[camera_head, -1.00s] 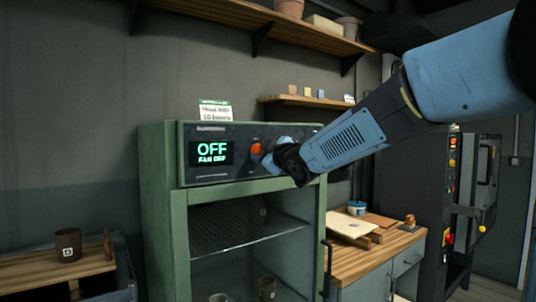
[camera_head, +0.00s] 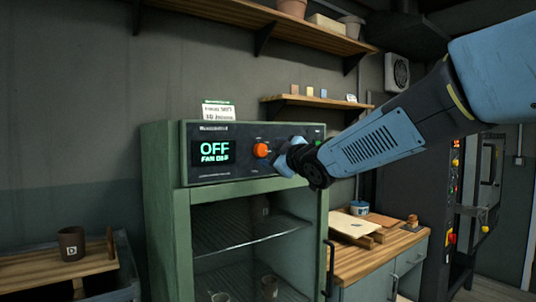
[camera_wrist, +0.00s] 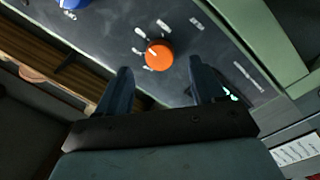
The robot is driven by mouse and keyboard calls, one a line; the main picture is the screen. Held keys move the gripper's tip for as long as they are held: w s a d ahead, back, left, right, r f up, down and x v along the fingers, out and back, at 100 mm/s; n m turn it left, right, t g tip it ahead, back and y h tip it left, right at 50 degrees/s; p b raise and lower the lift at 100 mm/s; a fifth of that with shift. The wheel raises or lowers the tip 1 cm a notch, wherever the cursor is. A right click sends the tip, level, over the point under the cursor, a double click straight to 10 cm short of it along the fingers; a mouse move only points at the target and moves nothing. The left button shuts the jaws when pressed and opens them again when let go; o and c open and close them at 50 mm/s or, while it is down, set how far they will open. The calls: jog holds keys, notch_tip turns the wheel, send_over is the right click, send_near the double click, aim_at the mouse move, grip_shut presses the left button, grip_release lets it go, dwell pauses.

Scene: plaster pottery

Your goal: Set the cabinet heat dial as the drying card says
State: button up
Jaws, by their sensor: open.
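The orange heat dial (camera_head: 261,150) sits on the dark control panel (camera_head: 228,178) of the green drying cabinet (camera_head: 165,215). The display (camera_head: 214,152) beside it reads OFF, with a smaller fan line below. The white drying card (camera_head: 219,111) with a green top edge stands on the cabinet top; its writing is too small to read surely. My gripper (camera_head: 281,158) is just right of the dial, apart from it. In the wrist view the dial (camera_wrist: 159,55) shows beyond and between the two spread fingers of my gripper (camera_wrist: 160,84), with nothing held.
A blue knob-like part (camera_wrist: 70,3) shows at the wrist view's top edge. The cabinet's front is open below the panel, with a wire shelf (camera_head: 250,240) and cups inside. A wooden bench (camera_head: 375,255) stands right; a dark cup (camera_head: 71,243) stands left. Shelves hang above.

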jog(key=v, duration=0.9)
jog(key=shift+d, duration=0.1)
jog(key=s+d+f+m+g+h, duration=0.3)
jog(key=s+d+f+m+h, duration=0.3)
jog(key=d+f+m+h, duration=0.45)
jog(key=s+d+f+m+g+y, duration=0.1)
jog(key=s+d+f+m+g, duration=0.1)
jog(key=s+f, duration=0.3)
jog(key=s+d+f+m+g, duration=0.2)
jog(key=s+f+g, duration=0.3)
jog(key=s, duration=0.6)
jog(key=shift+s+d+m+y, duration=0.15)
jog(key=shift+d+m+y, duration=0.2)
jog(key=shift+d, duration=0.45)
